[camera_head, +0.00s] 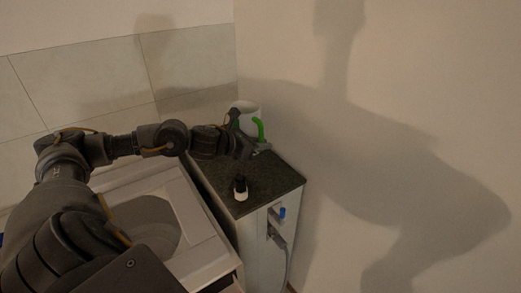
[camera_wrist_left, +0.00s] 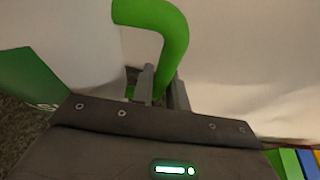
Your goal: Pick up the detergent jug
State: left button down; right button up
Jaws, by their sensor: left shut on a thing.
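The detergent jug (camera_head: 246,107) is white with a green handle (camera_head: 259,128). In the head view it stands at the back of the dark countertop, close to the wall, partly hidden by my left arm. My left gripper (camera_head: 252,148) reaches it from the left. In the left wrist view the green handle (camera_wrist_left: 172,45) passes between the two fingers of my left gripper (camera_wrist_left: 163,90), which are shut on it. I cannot tell whether the jug is touching the countertop. My right gripper is not in view.
A small bottle with a black top and white base (camera_head: 240,188) stands on the dark countertop (camera_head: 272,185) in front of the jug. A white basin unit (camera_head: 190,222) is to the left. A blue item (camera_head: 282,212) is on the cabinet's side. Walls close off the back and right.

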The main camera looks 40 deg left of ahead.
pick_arm(q)
jog(key=s+d+r+b, duration=0.1)
jog(key=s+d+r, duration=0.2)
jog(key=s+d, duration=0.2)
jog(key=shift+s+d+r, duration=0.3)
jog(key=shift+s+r, duration=0.1)
jog(key=shift+s, duration=0.25)
jog(key=shift+s+d, duration=0.1)
